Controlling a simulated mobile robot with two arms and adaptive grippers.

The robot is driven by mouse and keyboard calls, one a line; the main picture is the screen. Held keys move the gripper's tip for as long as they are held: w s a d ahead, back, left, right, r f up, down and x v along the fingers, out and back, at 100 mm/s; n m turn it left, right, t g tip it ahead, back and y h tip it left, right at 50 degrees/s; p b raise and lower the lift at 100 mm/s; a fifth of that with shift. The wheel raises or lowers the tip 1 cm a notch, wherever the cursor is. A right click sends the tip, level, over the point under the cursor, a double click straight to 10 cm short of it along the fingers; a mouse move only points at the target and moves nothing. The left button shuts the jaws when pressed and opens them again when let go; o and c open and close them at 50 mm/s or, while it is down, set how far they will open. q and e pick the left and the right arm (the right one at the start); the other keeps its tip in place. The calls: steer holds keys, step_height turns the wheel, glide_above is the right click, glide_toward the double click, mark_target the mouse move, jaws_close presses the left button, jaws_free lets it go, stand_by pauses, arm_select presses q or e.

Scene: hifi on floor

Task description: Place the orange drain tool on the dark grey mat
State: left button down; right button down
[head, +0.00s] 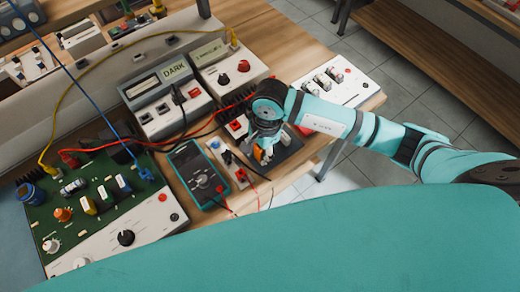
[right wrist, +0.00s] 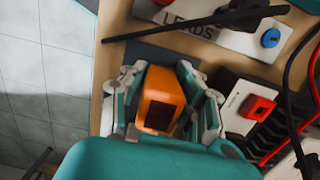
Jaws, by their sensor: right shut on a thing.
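My right gripper (head: 262,148) is over the workbench, to the right of the multimeter. In the right wrist view the gripper (right wrist: 165,100) is shut on the orange drain tool (right wrist: 160,97), with a finger on each side of it. A small part of the orange tool (head: 258,154) shows below the gripper in the head view. The dark grey mat (head: 288,147) lies under and beside the gripper, partly hidden by it. A strip of the mat (right wrist: 148,52) shows beyond the tool in the wrist view. I cannot tell whether the tool touches the mat. My left gripper is not in view.
A white box marked LEADS (right wrist: 190,25) with black leads is close to the gripper. A multimeter (head: 197,174) and a green circuit board (head: 85,215) lie to the left. Instruments (head: 168,98) stand behind. The bench's right edge is close, with tiled floor beyond.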

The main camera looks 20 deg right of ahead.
steer(key=shift+f, duration=0.1)
steer(key=shift+f, duration=0.15)
steer(key=c, duration=1)
jaws_free()
steer(key=shift+r, duration=0.35)
steer(key=r+b, duration=0.1)
steer(key=r, duration=0.2)
steer(key=d+r+b, duration=0.1)
steer(key=r, duration=0.6)
steer(key=shift+w+d+r+b, duration=0.2)
steer(key=shift+w+b, duration=0.1)
steer(key=shift+b, duration=0.1)
steer(key=shift+r, duration=0.65)
